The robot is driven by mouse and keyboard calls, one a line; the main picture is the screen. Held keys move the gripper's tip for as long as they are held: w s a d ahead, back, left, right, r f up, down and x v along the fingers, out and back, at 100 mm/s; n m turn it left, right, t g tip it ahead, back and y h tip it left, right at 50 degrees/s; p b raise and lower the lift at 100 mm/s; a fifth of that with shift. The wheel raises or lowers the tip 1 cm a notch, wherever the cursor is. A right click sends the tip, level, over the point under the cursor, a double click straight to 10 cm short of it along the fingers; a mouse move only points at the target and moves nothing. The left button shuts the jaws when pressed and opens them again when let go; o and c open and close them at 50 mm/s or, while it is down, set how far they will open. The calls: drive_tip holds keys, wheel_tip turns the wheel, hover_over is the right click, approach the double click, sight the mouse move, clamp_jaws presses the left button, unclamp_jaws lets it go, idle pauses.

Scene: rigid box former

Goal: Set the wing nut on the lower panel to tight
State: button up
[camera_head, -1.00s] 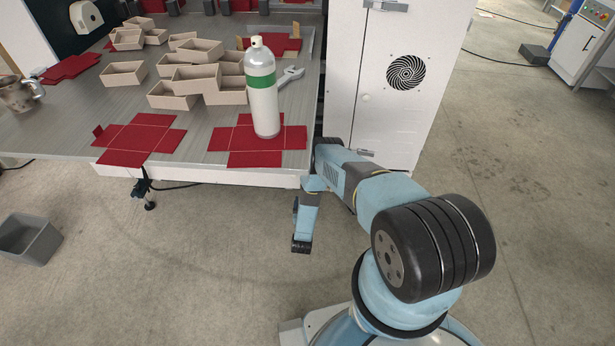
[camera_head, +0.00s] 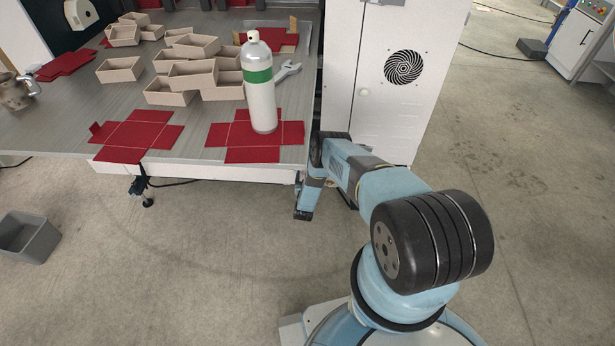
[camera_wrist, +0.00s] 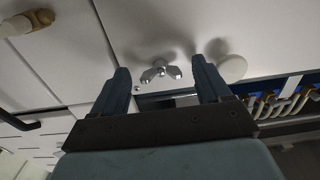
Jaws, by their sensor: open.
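In the wrist view the wing nut (camera_wrist: 160,70) is a small silver part with two wings on a pale panel (camera_wrist: 195,28). It sits beyond my gripper (camera_wrist: 161,80), between the two fingers as seen from the wrist. My gripper is open, with its blue-grey fingers apart and nothing visible between them. I cannot tell how far the fingertips are from the nut. In the head view my gripper (camera_head: 303,214) is low by the table's front right corner; its fingers are hardly visible there. The wing nut does not show in the head view.
A pale round knob (camera_wrist: 232,69) sits right of the nut; an opening with cables (camera_wrist: 285,103) lies beyond it. The table (camera_head: 60,125) carries a spray can (camera_head: 261,95), boxes and red blanks. A white cabinet (camera_head: 385,110) stands right. A grey bin (camera_head: 28,238) is on the floor.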

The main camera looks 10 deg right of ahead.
drive_tip(key=shift+w, duration=0.1)
drive_tip(key=shift+c, duration=0.3)
drive_tip(key=c, duration=0.9)
drive_tip(key=shift+d, duration=0.4)
drive_tip(key=shift+c, duration=0.4)
drive_tip(key=shift+a, duration=0.3)
drive_tip(key=shift+f+m, duration=0.1)
drive_tip(key=shift+m, duration=8.9)
